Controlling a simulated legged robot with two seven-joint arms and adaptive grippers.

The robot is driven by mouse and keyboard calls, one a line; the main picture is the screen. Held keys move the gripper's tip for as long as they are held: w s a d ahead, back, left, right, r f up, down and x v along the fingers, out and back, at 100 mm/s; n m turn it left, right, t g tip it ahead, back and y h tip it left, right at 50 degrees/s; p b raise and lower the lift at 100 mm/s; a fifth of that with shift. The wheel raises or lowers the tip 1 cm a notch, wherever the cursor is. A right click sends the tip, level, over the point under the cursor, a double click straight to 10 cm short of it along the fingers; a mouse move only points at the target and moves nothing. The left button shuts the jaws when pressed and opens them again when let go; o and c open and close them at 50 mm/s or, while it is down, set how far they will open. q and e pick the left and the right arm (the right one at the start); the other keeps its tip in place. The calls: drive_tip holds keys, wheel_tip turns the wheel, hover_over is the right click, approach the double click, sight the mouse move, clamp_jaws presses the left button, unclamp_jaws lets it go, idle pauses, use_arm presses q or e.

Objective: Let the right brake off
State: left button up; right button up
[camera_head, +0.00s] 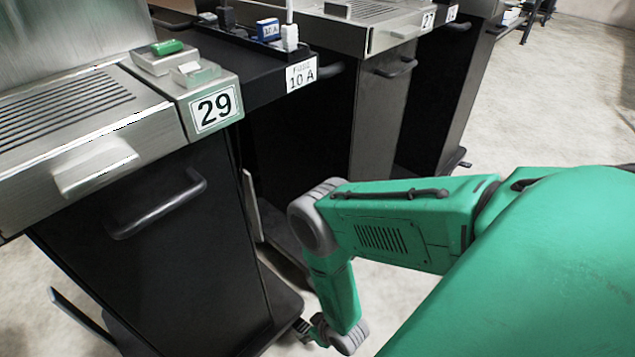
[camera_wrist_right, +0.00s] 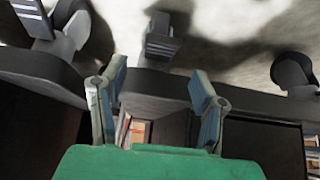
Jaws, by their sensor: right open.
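In the right wrist view, a grey caster with a dark ribbed pedal (camera_wrist_right: 162,46) sticks out past the dark base edge, just beyond the fingertips. A similar grey caster with a ribbed pedal (camera_wrist_right: 32,14) shows at the upper left. I cannot tell from the pictures which of these is the right brake, or its lever's position. My right gripper (camera_wrist_right: 158,76) is open and empty, its two fingers apart on either side of the middle pedal's line, not visibly touching it. In the head view my right gripper (camera_head: 318,331) is low beside the cart's base corner. My left gripper is out of view.
Cart 29 (camera_head: 150,235) stands at the left with a dark base (camera_head: 283,312). More dark carts (camera_head: 372,120) stand behind it in a row. Another dark round caster (camera_wrist_right: 290,72) shows at the right in the wrist view. The pale floor (camera_head: 540,110) to the right is open.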

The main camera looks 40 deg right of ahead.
drive_tip(key=shift+v, duration=2.55)
